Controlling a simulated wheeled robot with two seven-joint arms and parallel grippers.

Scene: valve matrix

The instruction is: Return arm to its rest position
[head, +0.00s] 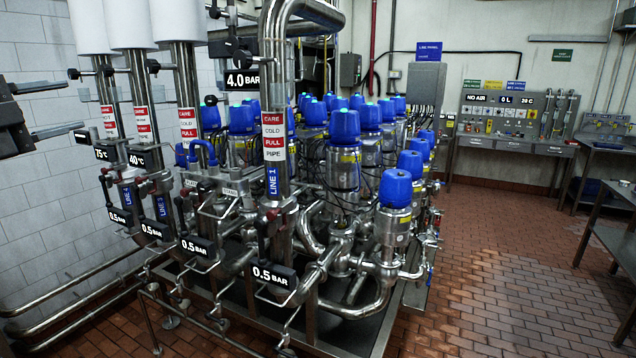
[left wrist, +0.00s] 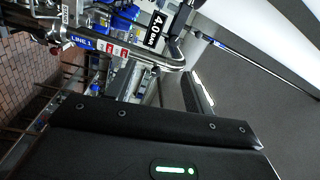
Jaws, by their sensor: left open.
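My left gripper (head: 72,106) reaches in from the left edge of the head view. Its two dark fingers are apart with nothing between them, in front of the white tiled wall and left of the valve matrix (head: 345,150). The left arm itself is mostly outside the picture. In the left wrist view a black panel of my own with a green light fills the lower part. Beyond it, tilted, are the LINE 1 pipe (left wrist: 92,45) and the 4.0 BAR sign (left wrist: 157,30). My right gripper is not in view.
Steel pipes with 0.5 BAR tags (head: 275,275) and red-handled valves stand close to the left gripper's right. A gauge panel (head: 515,115) and steel tables (head: 610,200) are at the back right. The brick-tiled floor (head: 500,270) is clear on the right.

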